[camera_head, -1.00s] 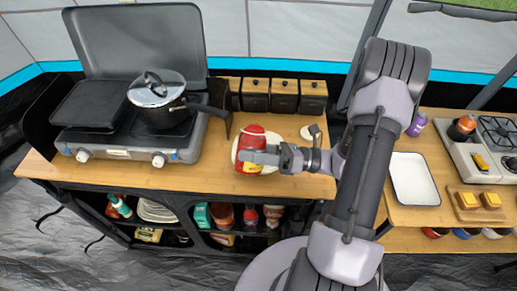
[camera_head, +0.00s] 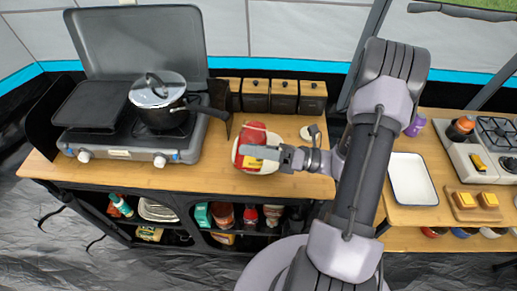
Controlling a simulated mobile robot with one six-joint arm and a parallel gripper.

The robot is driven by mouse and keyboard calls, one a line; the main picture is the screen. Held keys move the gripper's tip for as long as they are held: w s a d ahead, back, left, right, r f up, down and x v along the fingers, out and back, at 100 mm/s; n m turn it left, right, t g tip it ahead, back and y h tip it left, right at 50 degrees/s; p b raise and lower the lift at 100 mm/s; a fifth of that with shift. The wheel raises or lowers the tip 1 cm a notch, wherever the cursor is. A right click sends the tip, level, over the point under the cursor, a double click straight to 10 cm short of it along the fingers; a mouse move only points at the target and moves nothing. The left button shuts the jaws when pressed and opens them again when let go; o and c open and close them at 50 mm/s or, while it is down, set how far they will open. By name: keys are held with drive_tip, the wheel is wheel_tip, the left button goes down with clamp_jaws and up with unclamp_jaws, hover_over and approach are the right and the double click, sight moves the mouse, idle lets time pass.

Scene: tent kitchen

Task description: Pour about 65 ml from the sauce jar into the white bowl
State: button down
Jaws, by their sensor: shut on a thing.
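The sauce jar (camera_head: 254,137) is red with a red and yellow label, on the wooden counter's right half. My gripper (camera_head: 262,152) reaches in from the right and is shut on the jar, its fingers covering part of the label. The white bowl (camera_head: 238,149) shows only as a pale rim around and behind the jar. The jar and my gripper hide most of the bowl and its inside. I cannot tell the jar's exact tilt, whether it touches the bowl, or whether any sauce is flowing.
A gas stove (camera_head: 187,154) with a lidded pot (camera_head: 158,104) stands to the left. Several dark canisters (camera_head: 284,96) line the counter's back edge. A small white round item (camera_head: 308,133) lies right of the jar. A white tray (camera_head: 413,180) is on the right table.

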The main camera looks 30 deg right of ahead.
drive_tip(key=shift+w+d+m, duration=0.3)
drive_tip(key=shift+d+m, duration=0.15)
drive_tip(key=shift+m, duration=0.25)
idle(0.6)
drive_tip(key=shift+f+m+t, duration=0.2)
drive_tip(key=shift+m+t, duration=0.2)
drive_tip(key=shift+m, duration=0.4)
idle(0.7)
drive_tip(key=shift+w+d+r+n+g, duration=0.1)
drive_tip(key=shift+r+n+g, duration=0.1)
drive_tip(key=shift+n, duration=0.35)
drive_tip(key=shift+w+d+r+n+g, duration=0.1)
drive_tip(key=shift+r+n+g, duration=0.1)
drive_tip(key=shift+n, duration=0.35)
drive_tip(key=shift+f+n, duration=0.5)
drive_tip(key=shift+n, duration=0.5)
drive_tip(key=shift+s+a+f+b, duration=0.1)
drive_tip(key=shift+f+b, duration=0.1)
drive_tip(key=shift+b, duration=0.25)
drive_tip(key=shift+s+a+f+n+g, duration=0.2)
drive_tip(key=shift+n+g, duration=0.2)
drive_tip(key=shift+n, duration=0.4)
drive_tip(key=n, duration=0.1)
drive_tip(key=s+a+n, duration=0.1)
drive_tip(key=n+g, duration=0.1)
drive_tip(key=n, duration=0.1)
drive_tip(key=shift+s+a+f, duration=0.1)
drive_tip(key=shift+s+a, duration=0.15)
drive_tip(key=shift+a, duration=0.15)
